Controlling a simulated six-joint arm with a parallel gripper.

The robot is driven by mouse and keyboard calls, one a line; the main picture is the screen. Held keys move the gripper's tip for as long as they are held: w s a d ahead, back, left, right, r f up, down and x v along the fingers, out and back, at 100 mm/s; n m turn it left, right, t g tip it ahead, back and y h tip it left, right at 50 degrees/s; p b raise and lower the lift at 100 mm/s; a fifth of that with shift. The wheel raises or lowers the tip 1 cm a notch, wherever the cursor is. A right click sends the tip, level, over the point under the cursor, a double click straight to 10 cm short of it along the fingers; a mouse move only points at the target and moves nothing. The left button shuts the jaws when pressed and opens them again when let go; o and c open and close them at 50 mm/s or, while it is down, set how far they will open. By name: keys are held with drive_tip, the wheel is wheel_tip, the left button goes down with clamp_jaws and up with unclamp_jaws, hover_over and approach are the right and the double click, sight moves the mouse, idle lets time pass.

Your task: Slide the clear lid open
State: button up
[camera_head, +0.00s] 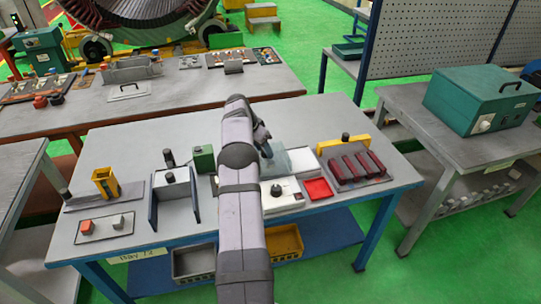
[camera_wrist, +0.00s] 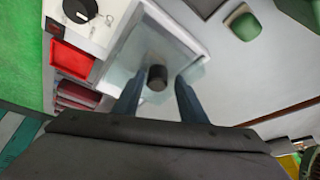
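The clear lid (camera_wrist: 140,48) is a see-through pane with a small dark round knob (camera_wrist: 157,77), lying over a white box (camera_wrist: 188,45). In the head view the lid (camera_head: 290,162) shows beside my arm, right of the middle of the bench. My gripper (camera_wrist: 158,98) is open, its two blue fingers apart on either side of the knob's near end. I cannot tell whether they touch it. In the head view my gripper (camera_head: 266,150) is over the lid's left part, and my arm hides the knob.
A red tray (camera_head: 318,188) and a rack of dark red bars (camera_head: 358,167) stand to the right. A white unit with a black dial (camera_head: 277,190) is in front of the lid. A green box (camera_head: 204,158) stands left of my arm. The bench behind the lid is mostly clear.

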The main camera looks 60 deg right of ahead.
drive_tip(key=shift+s+a+f, duration=0.3)
drive_tip(key=shift+s+f, duration=0.05)
drive_tip(key=shift+f, duration=0.3)
drive_tip(key=shift+w+d+r+p, duration=0.15)
drive_tip(key=shift+r+p, duration=0.85)
drive_tip(key=shift+r, duration=0.6)
drive_tip(key=shift+d+r+p, duration=0.1)
drive_tip(key=shift+r+p, duration=0.9)
drive_tip(key=shift+r, duration=0.6)
